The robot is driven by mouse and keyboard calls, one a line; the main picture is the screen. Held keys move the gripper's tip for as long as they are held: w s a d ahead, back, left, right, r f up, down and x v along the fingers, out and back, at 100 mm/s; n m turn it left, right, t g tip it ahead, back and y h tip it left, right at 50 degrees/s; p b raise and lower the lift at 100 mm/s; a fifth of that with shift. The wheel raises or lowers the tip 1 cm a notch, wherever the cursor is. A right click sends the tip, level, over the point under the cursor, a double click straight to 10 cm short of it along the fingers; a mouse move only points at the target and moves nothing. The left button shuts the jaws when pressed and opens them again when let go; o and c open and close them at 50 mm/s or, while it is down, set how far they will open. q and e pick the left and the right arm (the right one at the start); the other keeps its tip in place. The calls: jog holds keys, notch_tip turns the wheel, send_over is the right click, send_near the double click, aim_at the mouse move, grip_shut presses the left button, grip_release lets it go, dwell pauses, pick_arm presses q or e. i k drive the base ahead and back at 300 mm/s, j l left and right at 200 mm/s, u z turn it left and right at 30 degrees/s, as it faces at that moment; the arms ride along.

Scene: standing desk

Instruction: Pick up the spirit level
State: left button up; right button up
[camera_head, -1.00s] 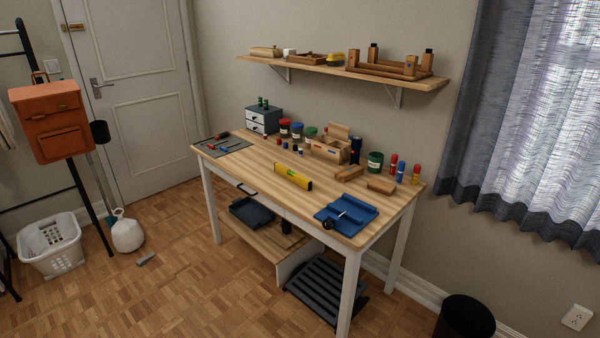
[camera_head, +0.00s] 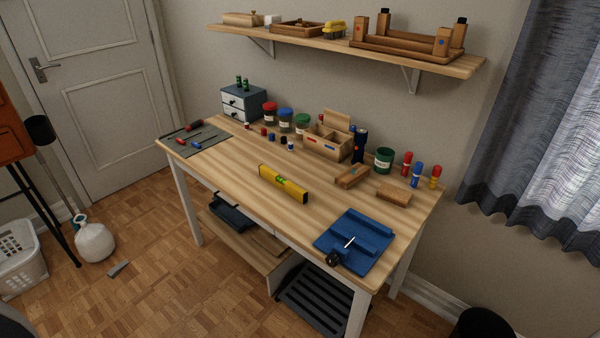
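The yellow spirit level (camera_head: 283,184) with black ends and green marks lies on the wooden desk (camera_head: 228,172), near the middle of its front edge. It lies at a slant, its right end nearer to me. Nothing touches it or covers it. Neither of my grippers shows in the head view.
A blue tool tray (camera_head: 354,240) lies to the right of the level. Wooden blocks (camera_head: 352,176), a wooden caddy (camera_head: 327,140) and jars stand behind it. A grey mat (camera_head: 196,138) with tools lies at the left end. A shelf (camera_head: 350,50) hangs above. The desktop left of the level is clear.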

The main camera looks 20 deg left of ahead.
aim_at(288, 186)
jog(key=i+j+z, duration=0.2)
jog(key=j+z, duration=0.25)
jog(key=j, duration=0.5)
jog(key=j+z, duration=0.4)
jog(key=j, duration=0.55)
jog(key=j+z, duration=0.2)
jog(key=j, duration=0.3)
jog(key=k+j+z, duration=0.15)
jog(key=j, duration=0.3)
